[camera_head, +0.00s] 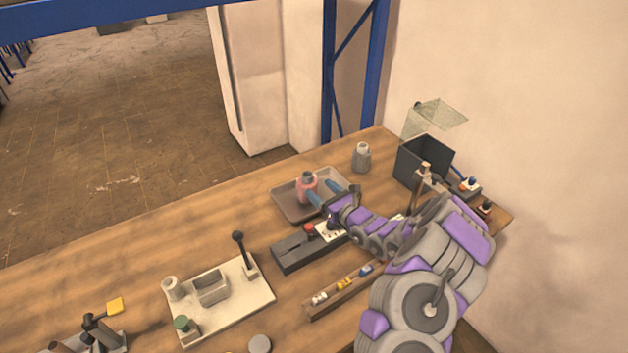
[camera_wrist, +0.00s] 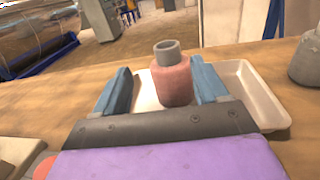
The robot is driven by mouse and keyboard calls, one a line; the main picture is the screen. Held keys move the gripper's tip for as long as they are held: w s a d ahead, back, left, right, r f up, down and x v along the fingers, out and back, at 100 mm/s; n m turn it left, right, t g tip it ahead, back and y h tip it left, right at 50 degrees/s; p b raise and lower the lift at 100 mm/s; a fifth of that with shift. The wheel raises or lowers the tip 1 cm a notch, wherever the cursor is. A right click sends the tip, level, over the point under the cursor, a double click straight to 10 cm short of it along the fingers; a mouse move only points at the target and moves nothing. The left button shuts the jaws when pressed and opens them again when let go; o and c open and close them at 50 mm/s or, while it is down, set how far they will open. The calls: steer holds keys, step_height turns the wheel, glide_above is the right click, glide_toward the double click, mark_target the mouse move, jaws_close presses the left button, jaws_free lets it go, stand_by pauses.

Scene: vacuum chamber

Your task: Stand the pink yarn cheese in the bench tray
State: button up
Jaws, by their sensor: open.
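The pink yarn cheese (camera_head: 307,184) stands upright in the bench tray (camera_head: 285,208), with its grey core tube showing at the top. In the wrist view the pink yarn cheese (camera_wrist: 172,84) is upright between my two blue fingers, and the bench tray (camera_wrist: 264,98) spreads behind and to the right. My gripper (camera_head: 327,192) is open, with one finger on each side of the cheese; a gap shows at the left finger, and I cannot tell if the right one touches.
A grey cone-shaped piece (camera_head: 362,158) stands behind the tray. A dark open box (camera_head: 423,160) is at the back right. A dark block with a red button (camera_head: 309,230) lies in front of the tray. A white board with a lever (camera_head: 220,298) is at the left front. Bare wood lies left of the tray.

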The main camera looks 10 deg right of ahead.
steer(key=s+a+r+n+g+y, duration=0.3)
steer(key=s+a+r+n+y, duration=0.15)
steer(key=a+r, duration=0.3)
steer(key=s+a+r+n+g+y, duration=0.3)
steer(key=s+a+r+n+y, duration=0.1)
steer(key=s+a+r+n, duration=0.3)
steer(key=s+a+r+n+g+h, duration=0.1)
steer(key=s+a+r+n+g, duration=0.3)
steer(key=s, duration=0.4)
steer(key=s+a+r+n+g, duration=0.3)
steer(key=s+a+n+g, duration=0.25)
steer(key=s, duration=0.25)
steer(key=s+d+f+n+g+h, duration=0.2)
steer(key=s+d+n+h, duration=0.15)
steer(key=s, duration=0.55)
steer(key=s+d+f+n+g+h, duration=0.25)
steer(key=s+n+h, duration=0.2)
steer(key=s, duration=0.35)
steer(key=s+d+t+h, duration=0.1)
steer(key=s+d+h, duration=0.3)
steer(key=d, duration=0.4)
steer(key=s+d+f+n+t+h, duration=0.1)
steer(key=s+d+h, duration=0.3)
steer(key=d, duration=0.4)
steer(key=shift+s+d+f+n, duration=0.2)
steer(key=shift+s+d+n, duration=0.1)
steer(key=shift+s, duration=0.15)
